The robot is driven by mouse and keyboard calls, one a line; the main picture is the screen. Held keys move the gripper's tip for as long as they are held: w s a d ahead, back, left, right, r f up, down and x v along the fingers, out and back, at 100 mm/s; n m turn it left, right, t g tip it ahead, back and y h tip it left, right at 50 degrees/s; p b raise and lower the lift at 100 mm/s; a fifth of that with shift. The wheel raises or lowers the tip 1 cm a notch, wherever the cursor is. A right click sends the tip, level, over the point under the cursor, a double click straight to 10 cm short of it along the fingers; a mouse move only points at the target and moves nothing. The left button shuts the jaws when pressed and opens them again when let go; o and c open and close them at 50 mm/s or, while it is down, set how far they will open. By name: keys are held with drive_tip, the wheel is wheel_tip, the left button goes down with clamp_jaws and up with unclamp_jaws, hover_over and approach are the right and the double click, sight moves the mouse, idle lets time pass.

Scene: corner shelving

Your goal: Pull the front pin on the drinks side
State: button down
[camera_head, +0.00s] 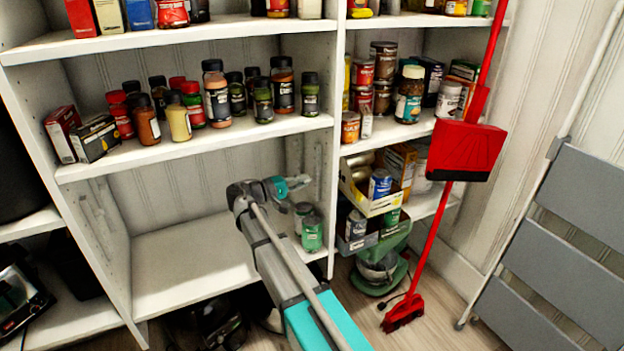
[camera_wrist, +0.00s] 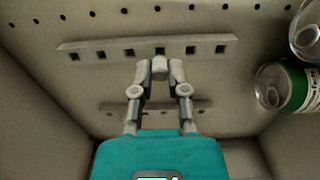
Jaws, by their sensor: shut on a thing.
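In the wrist view my gripper (camera_wrist: 160,78) has its two fingers closed together on a small pale grey pin (camera_wrist: 159,66). The pin is at a light slotted strip (camera_wrist: 95,48) on a shelf wall; I cannot tell whether it is still seated in a slot. In the head view my gripper (camera_head: 292,185) reaches into the open shelf bay near the upright divider, and the pin is not discernible there. A green drink can (camera_head: 312,232) stands on the shelf just below my gripper. It also shows at the right in the wrist view (camera_wrist: 298,88).
A second can (camera_head: 303,208) stands beside the green one. Spice jars (camera_head: 217,95) fill the shelf above (camera_head: 200,145). The lower shelf (camera_head: 185,270) is clear to the left. A red broom and dustpan (camera_head: 468,150) and a grey stepladder (camera_head: 560,260) stand at the right.

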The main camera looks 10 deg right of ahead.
drive_tip(key=shift+s+a, duration=0.15)
drive_tip(key=shift+a, duration=0.45)
drive_tip(key=shift+s+a, duration=0.1)
drive_tip(key=shift+a, duration=0.25)
drive_tip(key=shift+s+a, duration=0.15)
drive_tip(key=shift+a, duration=0.5)
drive_tip(key=shift+s+a, duration=0.1)
drive_tip(key=shift+a, duration=0.25)
